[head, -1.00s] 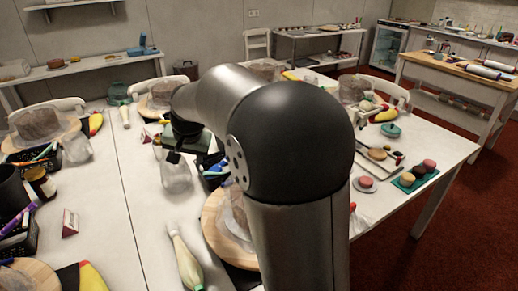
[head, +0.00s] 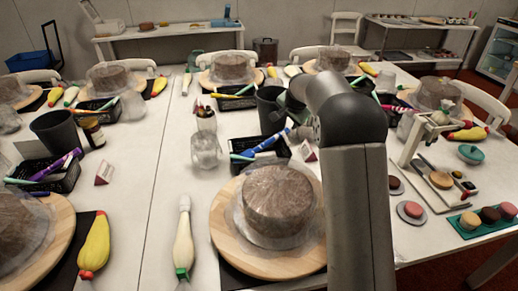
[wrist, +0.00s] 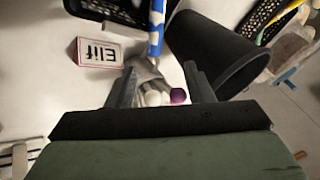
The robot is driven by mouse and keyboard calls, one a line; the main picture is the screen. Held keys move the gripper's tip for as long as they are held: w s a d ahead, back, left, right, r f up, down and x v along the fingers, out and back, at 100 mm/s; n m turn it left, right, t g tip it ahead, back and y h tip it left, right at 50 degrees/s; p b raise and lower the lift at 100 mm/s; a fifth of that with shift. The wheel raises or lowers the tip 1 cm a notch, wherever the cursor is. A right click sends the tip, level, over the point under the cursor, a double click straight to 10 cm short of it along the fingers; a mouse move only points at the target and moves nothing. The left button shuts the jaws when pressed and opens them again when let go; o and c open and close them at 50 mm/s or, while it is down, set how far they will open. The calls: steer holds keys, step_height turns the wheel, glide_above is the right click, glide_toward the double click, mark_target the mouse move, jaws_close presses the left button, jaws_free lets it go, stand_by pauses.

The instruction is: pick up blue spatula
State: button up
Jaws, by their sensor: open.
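A blue-and-white patterned handle (head: 266,143), which looks like the blue spatula, leans out of a black basket (head: 283,150) in the head view. In the wrist view the blue handle (wrist: 156,28) shows at the top centre, with its lower end just beyond my fingertips. The part inside the basket is hidden. My gripper (wrist: 162,82) is open, with nothing held between its fingers. In the head view it is mostly hidden by my arm.
A dark cup (wrist: 215,50) stands close by the right finger in the wrist view. A name card (wrist: 97,52) is to the left. Pale round items and a purple ball (wrist: 178,96) lie below the fingers. A wrapped cake (head: 280,198) stands in front.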

mark_target(286, 130)
steer(key=x, duration=0.2)
steer(key=shift+w+f, duration=0.25)
steer(key=shift+f, duration=0.05)
steer(key=shift+s+d+p+x, duration=0.1)
steer(key=shift+d+p+x, duration=0.15)
steer(key=shift+x, duration=1.05)
steer(key=shift+s+d+p+x, duration=0.1)
steer(key=shift+p+x, duration=0.1)
steer(key=shift+x, duration=1.1)
steer(key=shift+f, duration=0.15)
jaws_close()
